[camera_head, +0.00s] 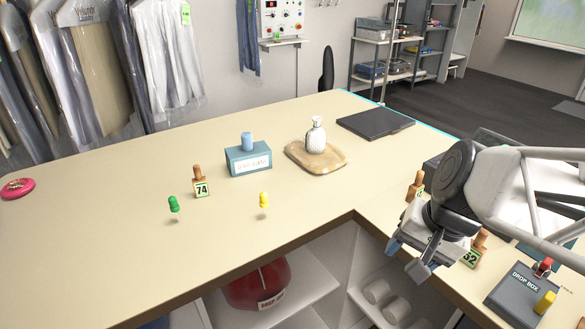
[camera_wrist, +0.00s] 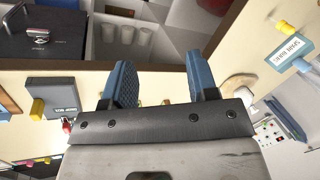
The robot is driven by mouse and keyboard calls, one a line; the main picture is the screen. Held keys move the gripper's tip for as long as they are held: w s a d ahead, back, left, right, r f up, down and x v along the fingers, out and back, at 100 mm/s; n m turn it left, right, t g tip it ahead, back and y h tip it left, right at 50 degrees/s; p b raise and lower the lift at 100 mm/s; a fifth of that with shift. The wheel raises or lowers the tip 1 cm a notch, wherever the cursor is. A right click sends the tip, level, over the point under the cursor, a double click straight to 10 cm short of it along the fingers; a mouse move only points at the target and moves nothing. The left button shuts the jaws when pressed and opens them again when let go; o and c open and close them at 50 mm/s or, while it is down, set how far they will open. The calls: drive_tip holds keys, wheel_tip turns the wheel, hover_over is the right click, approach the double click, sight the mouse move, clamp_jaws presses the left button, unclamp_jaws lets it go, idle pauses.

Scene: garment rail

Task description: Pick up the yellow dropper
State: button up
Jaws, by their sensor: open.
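The small yellow dropper (camera_head: 263,200) stands near the front edge of the counter, left of the counter's inner corner. A yellow piece, apparently the same dropper (camera_wrist: 285,27), shows at the upper right in the wrist view. My gripper (camera_head: 408,258) is well to the right of it, near the inner corner. Its two blue fingers are apart in the wrist view (camera_wrist: 160,82), with nothing between them. Another yellow piece (camera_head: 545,302) is on the dark drop box at the lower right and also shows at the left in the wrist view (camera_wrist: 37,109).
A green dropper (camera_head: 173,204) and a number 74 tag (camera_head: 201,189) stand left of the yellow dropper. A blue-grey box (camera_head: 248,160) and a tan tray (camera_head: 329,160) with a white bottle (camera_head: 315,135) are behind. Numbered tags stand beside my arm. The counter's left front is clear.

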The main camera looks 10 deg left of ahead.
drive_tip(key=w+a+f+m+g+y, duration=0.1)
drive_tip(key=w+a+f+m+y, duration=0.2)
drive_tip(key=w+a, duration=0.45)
drive_tip(key=w+a+f+m+y, duration=0.1)
drive_tip(key=w+a+m+y, duration=0.4)
drive_tip(key=a, duration=0.4)
drive_tip(key=m+t+y, duration=0.2)
drive_tip(key=m, duration=0.7)
approach(266, 194)
drive_tip(key=x, duration=0.5)
drive_tip(key=shift+w, duration=0.1)
drive_tip(key=shift+x, duration=1.35)
drive_tip(key=shift+a, duration=0.1)
drive_tip(key=shift+x, duration=2.5)
drive_tip(key=c, duration=1)
